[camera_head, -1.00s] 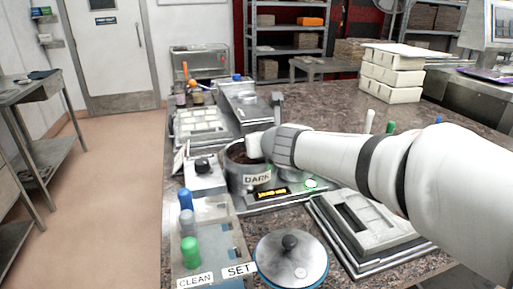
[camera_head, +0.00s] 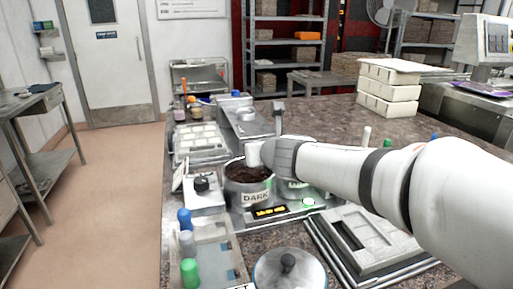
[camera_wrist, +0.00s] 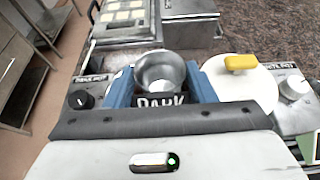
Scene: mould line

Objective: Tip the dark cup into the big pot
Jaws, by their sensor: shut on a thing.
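My gripper (camera_wrist: 160,95) has blue fingers and is shut on a small metal cup, the dark cup (camera_wrist: 160,68), with a black DARK label. The wrist view looks into its mouth; the inside shows bare grey metal, with no dark filling visible. In the head view the cup (camera_head: 254,154) is a pale shape at the tip of my gripper (camera_head: 268,154), over the right rear side of the big pot (camera_head: 248,196). This pot is steel, has a white DARK label and holds dark brown content. I cannot tell the cup's exact tilt or its clearance from the rim.
A white lid with a yellow handle (camera_wrist: 243,64) sits right of the cup. A grey mould (camera_head: 375,238) lies front right, and a round lid (camera_head: 289,272) lies in front. White boxes (camera_head: 390,88) are stacked at the back.

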